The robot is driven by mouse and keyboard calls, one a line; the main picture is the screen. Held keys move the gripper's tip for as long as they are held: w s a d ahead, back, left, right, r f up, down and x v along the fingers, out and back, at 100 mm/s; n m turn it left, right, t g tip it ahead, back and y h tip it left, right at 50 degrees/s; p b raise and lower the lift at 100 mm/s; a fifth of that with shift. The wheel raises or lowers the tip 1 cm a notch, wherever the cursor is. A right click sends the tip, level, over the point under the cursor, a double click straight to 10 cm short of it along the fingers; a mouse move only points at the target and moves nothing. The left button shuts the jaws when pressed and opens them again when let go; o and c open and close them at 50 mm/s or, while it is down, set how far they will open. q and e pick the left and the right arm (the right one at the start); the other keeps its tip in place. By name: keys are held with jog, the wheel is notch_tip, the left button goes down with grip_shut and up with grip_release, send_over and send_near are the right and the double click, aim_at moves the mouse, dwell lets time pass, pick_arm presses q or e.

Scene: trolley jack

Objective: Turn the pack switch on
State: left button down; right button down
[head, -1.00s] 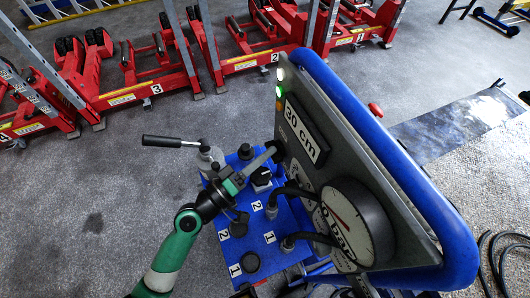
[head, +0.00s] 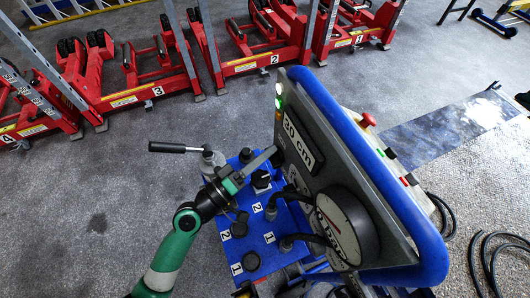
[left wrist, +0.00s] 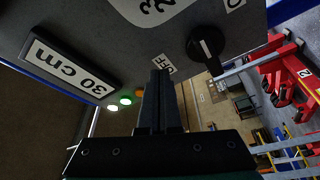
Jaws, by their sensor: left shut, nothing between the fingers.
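The pack switch, a black rotary knob (left wrist: 205,47) with a pale pointer line, sits on the grey panel in the left wrist view. An OFF label (left wrist: 163,65) is below and left of it, and a partly cut-off label starting with O (left wrist: 235,3) is above it. My left gripper (head: 273,151) is shut and empty, its tips close to the panel. In the left wrist view its fingers (left wrist: 161,76) end near the OFF label, left of the knob and apart from it in the picture. My right gripper is not in view.
The grey panel (head: 300,110) has a blue rim, a 30 cm display (left wrist: 68,66), lit lamps and a round gauge (head: 340,228). Below is a blue console (head: 262,222) with several knobs and hoses, and a black-handled lever (head: 170,148). Red jacks stand behind; the left floor is clear.

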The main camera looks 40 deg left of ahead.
pick_arm(q)
jog(key=s+a+f+b, duration=0.2)
jog(key=s+a+f, duration=0.1)
jog(key=s, duration=0.5)
jog(key=shift+a+f, duration=0.15)
jog(key=shift+a, duration=0.7)
